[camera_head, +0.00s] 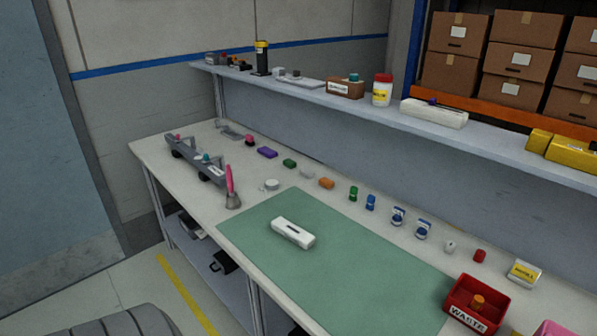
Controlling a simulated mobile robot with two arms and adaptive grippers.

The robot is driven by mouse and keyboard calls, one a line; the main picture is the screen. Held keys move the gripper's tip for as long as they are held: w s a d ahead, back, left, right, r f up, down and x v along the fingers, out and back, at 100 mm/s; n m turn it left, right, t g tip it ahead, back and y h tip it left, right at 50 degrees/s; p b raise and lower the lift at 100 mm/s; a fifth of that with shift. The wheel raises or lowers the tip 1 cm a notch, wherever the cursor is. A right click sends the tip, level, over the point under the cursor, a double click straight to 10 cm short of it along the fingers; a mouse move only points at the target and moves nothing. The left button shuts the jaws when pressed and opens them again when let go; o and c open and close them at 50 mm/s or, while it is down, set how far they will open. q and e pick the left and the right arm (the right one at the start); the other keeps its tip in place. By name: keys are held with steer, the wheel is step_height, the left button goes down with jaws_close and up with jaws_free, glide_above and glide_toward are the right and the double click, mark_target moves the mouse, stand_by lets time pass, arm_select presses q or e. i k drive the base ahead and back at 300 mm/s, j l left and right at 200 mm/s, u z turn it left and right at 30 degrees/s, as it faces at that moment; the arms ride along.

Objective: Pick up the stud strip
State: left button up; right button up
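I cannot tell for sure which thing is the stud strip. A long grey strip-like piece (196,160) with dark rounded parts and small coloured pieces on it lies at the left end of the workbench (150,150). A white oblong module (292,232) with a dark slot in its top lies on the green mat (340,270). Neither of my grippers is in view, and nothing is seen held.
A row of small coloured parts runs along the bench behind the mat, with an orange one (326,183). A pink-handled brush (231,190) stands left of the mat. A red WASTE bin (474,306) is at right. A shelf (310,94) overhangs the back.

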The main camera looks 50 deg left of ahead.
mark_target(293, 232)
steer(key=u, duration=1.6)
steer(key=i+u, duration=0.15)
steer(key=u, duration=0.25)
steer(key=i+u, duration=0.1)
steer(key=u, duration=0.3)
